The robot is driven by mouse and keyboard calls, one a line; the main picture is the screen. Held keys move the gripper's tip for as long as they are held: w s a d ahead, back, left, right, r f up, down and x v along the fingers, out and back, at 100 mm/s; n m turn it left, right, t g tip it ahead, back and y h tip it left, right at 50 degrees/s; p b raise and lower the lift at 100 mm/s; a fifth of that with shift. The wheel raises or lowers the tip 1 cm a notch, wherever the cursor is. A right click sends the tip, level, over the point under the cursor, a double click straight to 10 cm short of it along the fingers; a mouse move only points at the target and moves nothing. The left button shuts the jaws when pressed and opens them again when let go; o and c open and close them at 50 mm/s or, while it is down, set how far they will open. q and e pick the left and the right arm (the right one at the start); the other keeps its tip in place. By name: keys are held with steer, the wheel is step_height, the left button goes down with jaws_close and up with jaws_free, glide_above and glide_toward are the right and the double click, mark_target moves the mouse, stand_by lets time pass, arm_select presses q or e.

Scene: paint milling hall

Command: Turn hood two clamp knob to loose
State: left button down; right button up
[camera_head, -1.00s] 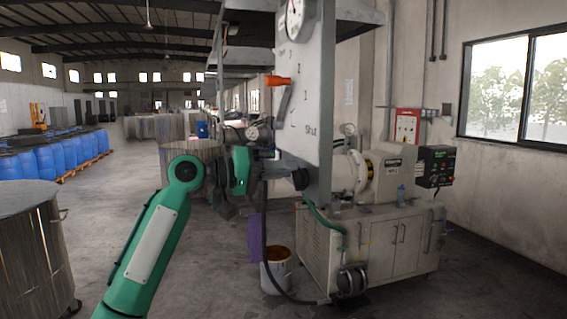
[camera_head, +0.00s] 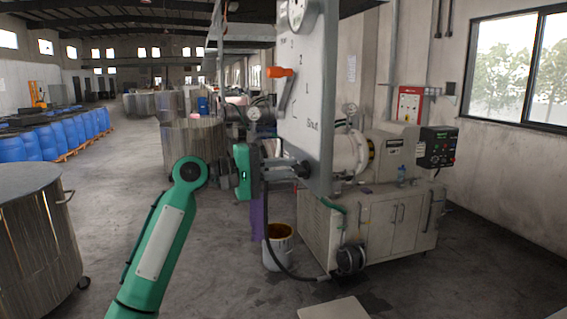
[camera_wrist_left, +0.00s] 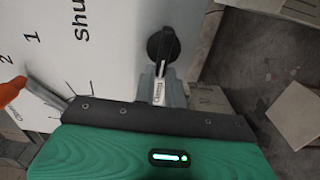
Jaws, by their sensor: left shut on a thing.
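A black knob (camera_head: 302,169) sits low on the face of the pale grey panel (camera_head: 310,95), and shows larger in the left wrist view (camera_wrist_left: 163,44). My left gripper (camera_head: 288,170) reaches the knob from the left, its grey fingers (camera_wrist_left: 161,90) shut on it. The fingers hide part of the knob, so its pointing direction is hard to tell. A small label shows between the fingers in the wrist view. Higher on the panel is an orange-handled lever (camera_head: 281,72) beside a printed scale ending in "Shut". My right gripper is not in view.
A milling machine on a beige cabinet (camera_head: 375,225) stands behind the panel. A white bucket (camera_head: 278,247) and a dark hose are on the floor below. A metal vat (camera_head: 38,232) stands at the left. Floor between vat and cabinet is largely clear.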

arm_select(q)
steer(key=shift+f, duration=0.1)
stand_by(0.5)
steer(key=c, duration=1.5)
jaws_free()
steer(key=shift+o, duration=0.2)
steer(key=b+v, duration=0.6)
steer(key=v, duration=0.8)
steer(key=shift+d, duration=0.1)
